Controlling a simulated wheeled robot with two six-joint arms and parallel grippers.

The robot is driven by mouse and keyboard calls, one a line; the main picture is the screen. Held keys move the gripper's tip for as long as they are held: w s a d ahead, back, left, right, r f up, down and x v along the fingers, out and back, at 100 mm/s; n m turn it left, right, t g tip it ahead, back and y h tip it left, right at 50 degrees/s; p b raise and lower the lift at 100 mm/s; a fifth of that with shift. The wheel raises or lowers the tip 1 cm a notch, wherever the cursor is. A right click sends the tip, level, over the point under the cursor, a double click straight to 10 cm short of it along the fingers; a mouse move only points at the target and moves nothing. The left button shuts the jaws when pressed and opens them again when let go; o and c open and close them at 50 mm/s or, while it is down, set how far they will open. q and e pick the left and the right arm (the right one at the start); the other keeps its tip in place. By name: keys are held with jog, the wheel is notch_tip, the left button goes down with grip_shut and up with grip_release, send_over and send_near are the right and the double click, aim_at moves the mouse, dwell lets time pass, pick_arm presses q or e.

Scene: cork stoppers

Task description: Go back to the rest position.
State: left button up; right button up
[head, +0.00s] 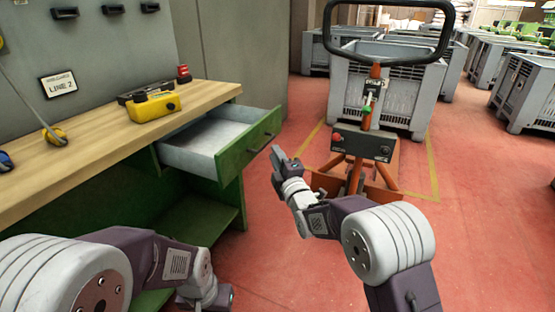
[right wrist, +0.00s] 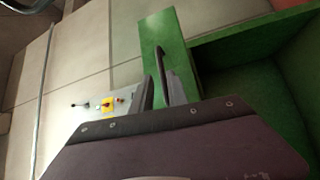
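My left arm is low at the bottom left of the head view. Its end, by the left gripper (head: 224,297), shows only in part at the bottom edge, so its fingers cannot be made out.
The drawer juts from a wooden-topped workbench (head: 100,150) holding a yellow case (head: 153,107). An orange pallet truck (head: 362,143) with a grey crate (head: 400,85) stands ahead. More grey crates (head: 527,95) are at the right. Red floor (head: 480,210) is clear at right.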

pick_arm(q)
jog(key=shift+f, duration=0.65)
pick_arm(e)
jog(key=shift+s+d+f, duration=0.25)
jog(key=shift+s, duration=0.3)
